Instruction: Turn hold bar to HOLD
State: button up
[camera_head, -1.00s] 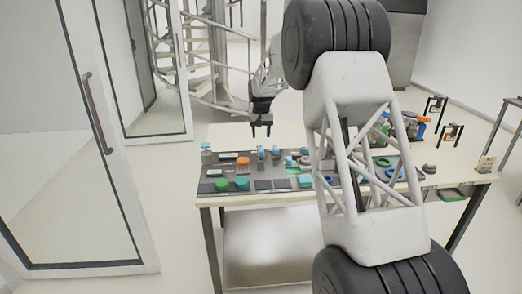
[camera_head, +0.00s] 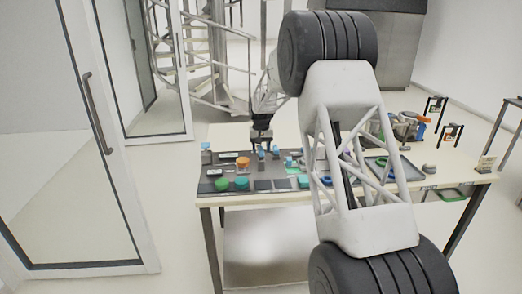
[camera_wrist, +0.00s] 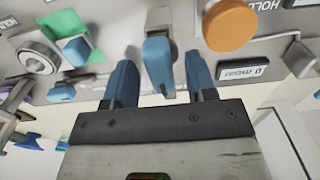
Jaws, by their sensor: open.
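A blue bar (camera_wrist: 158,62) on a grey mount stands up from the panel in the wrist view. It looks like the hold bar, though no label on it is readable. My gripper (camera_wrist: 160,72) is open, with one blue finger on each side of the bar and a visible gap on both sides. In the head view my gripper (camera_head: 262,142) points down at the back row of the dark panel (camera_head: 270,185), over the small blue-topped bar (camera_head: 261,154). HOLD lettering shows at the top right of the wrist view, near the orange knob (camera_wrist: 230,24).
A small display reading mbar (camera_wrist: 243,70) sits beside the orange knob. A green-backed blue part (camera_wrist: 76,48) and a grey ring (camera_wrist: 38,56) are on the other side. A second blue-topped part (camera_head: 276,150) stands close to my gripper. Green and teal buttons (camera_head: 222,185) sit in front.

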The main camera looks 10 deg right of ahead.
jog(key=shift+f, duration=0.3)
grip_shut()
jog(key=shift+n, duration=0.4)
jog(key=n, duration=1.2)
jog(key=shift+n, duration=0.3)
jog(key=n, duration=0.4)
jog(key=shift+n, duration=0.3)
